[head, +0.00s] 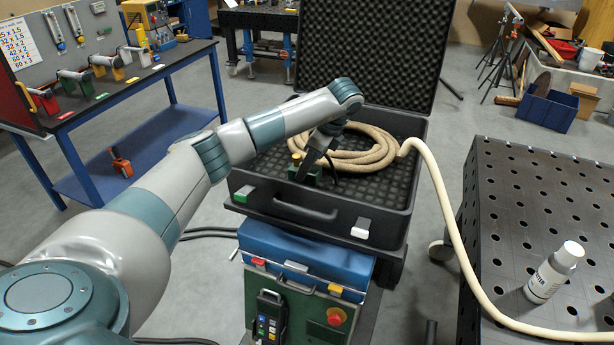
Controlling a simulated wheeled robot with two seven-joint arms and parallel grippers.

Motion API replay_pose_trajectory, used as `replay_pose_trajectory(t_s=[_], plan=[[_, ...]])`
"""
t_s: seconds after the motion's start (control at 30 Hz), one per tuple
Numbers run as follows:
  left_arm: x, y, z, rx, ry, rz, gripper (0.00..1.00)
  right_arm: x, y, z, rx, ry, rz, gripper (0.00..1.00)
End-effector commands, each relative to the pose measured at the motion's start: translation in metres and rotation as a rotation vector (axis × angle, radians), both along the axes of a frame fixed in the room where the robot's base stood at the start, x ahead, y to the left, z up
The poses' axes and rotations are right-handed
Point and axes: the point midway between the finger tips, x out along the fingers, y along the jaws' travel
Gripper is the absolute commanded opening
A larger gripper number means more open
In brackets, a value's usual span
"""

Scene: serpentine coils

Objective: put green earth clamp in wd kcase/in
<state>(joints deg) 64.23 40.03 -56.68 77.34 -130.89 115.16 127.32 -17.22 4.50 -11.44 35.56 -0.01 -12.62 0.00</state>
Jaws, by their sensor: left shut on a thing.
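The open black foam-lined case (272,206) sits on top of a blue and green machine, its lid raised at the back. My left arm reaches in from the left over the case. My left gripper (311,167) points down inside the case, near its front wall, and is shut on the green earth clamp (303,175). The clamp is green with a small yellowish part on top; the gripper hides some of it. I cannot tell whether the clamp touches the foam floor. My right gripper is not in view.
A beige hose (375,150) lies coiled in the case behind the clamp and runs out over the right side to the perforated table (500,205). A white bottle (553,270) stands on that table. A blue bench (120,100) with more clamps is at left. Foam right of the clamp is free.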

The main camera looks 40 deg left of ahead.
Motion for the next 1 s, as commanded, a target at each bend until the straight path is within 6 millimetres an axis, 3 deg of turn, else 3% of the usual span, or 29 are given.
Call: replay_pose_trajectory(t_s=[0.33, 0.73, 1.0], plan=[[0.001, 0.000, 0.000, 0.000, -0.002, 0.000, 0.00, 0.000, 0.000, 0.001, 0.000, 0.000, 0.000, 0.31], [0.000, -0.001, -0.033, -0.001, -0.001, 0.001, 0.00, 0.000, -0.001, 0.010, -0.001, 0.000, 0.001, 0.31], [0.001, 0.000, -0.038, 0.001, -0.003, 0.000, 0.00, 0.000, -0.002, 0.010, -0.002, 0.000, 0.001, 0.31]])
